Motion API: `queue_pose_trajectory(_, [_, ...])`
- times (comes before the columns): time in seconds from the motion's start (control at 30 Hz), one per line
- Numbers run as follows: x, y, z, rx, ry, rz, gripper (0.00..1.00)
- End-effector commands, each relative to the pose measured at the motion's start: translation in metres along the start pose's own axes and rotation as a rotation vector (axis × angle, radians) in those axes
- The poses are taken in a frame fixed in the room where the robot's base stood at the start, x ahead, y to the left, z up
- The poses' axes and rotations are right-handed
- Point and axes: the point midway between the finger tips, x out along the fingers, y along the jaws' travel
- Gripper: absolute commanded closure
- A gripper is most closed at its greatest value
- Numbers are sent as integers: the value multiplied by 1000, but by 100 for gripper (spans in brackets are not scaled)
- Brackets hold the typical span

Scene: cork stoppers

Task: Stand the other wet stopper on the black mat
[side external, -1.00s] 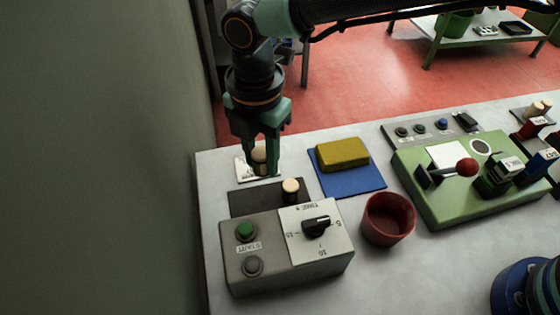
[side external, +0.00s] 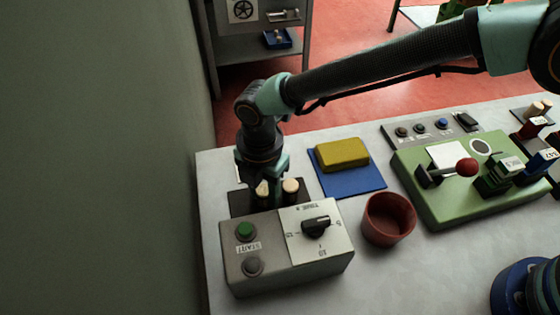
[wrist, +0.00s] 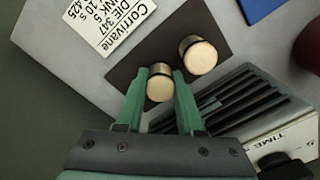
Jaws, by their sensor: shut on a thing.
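My gripper (wrist: 160,80) is shut on a pale cork stopper (wrist: 160,88) with a darker band; it also shows in the side external view (side external: 262,188). The held stopper is upright, over the black mat (wrist: 124,72); I cannot tell whether its base touches the mat. A second similar stopper (wrist: 198,54) stands upright on the mat, just right of my gripper, and shows in the side external view (side external: 290,188). The mat (side external: 238,206) is partly hidden by my gripper and the timer box.
The grey timer box (side external: 262,270) stands close in front of the mat. A white printed card (wrist: 85,25) lies behind it. To the right are a blue mat (side external: 348,186) with a yellow sponge (side external: 342,153), a red cup (side external: 388,220) and a green fixture (side external: 440,205).

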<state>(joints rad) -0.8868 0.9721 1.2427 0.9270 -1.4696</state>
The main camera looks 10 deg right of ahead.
Motion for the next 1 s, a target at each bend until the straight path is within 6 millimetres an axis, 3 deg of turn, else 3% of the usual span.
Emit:
queue_pose_trajectory(0.17, [3,0,0,0,0,-1,100])
queue_pose_trajectory(0.2, [2,0,0,0,0,0,52])
queue_pose_trajectory(0.27, [2,0,0,0,0,0,33])
queue_pose_trajectory(0.67, [-3,0,0,0,0,2,33])
queue_pose_trajectory(0.77, [-16,1,0,0,0,3,33])
queue_pose_trajectory(1.0, [-64,1,0,0,0,5,33])
